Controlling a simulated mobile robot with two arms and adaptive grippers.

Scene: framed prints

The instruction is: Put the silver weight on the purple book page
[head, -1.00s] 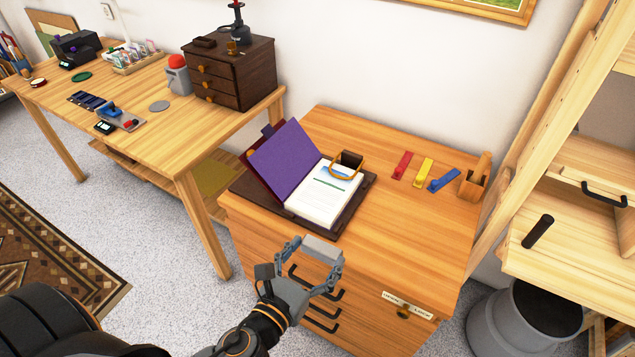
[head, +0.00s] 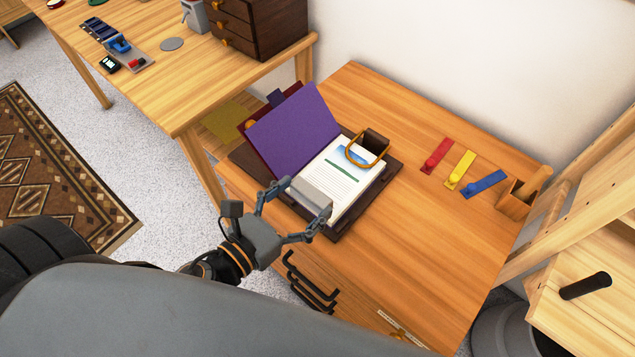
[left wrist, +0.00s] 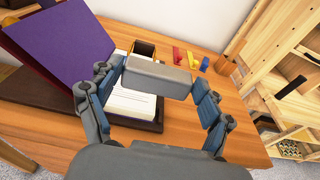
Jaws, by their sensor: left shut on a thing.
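The silver weight (head: 312,193), a grey bar, is held between the fingers of my left gripper (head: 306,199). In the head view it overlaps the near edge of the white page stack (head: 346,180); I cannot tell whether it touches. In the left wrist view the weight (left wrist: 157,76) spans the fingertips, with white pages behind it. The book's purple page (head: 293,136) stands tilted up on the left side of the dark brown base (head: 377,194). The purple page fills the upper left of the left wrist view (left wrist: 60,42). My right gripper is not in view.
A brown holder with an orange loop (head: 372,147) stands at the far end of the white pages. Red (head: 436,156), yellow (head: 460,170) and blue (head: 484,184) clips lie to the right, beside a wooden box (head: 517,199). The cabinet top between is clear.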

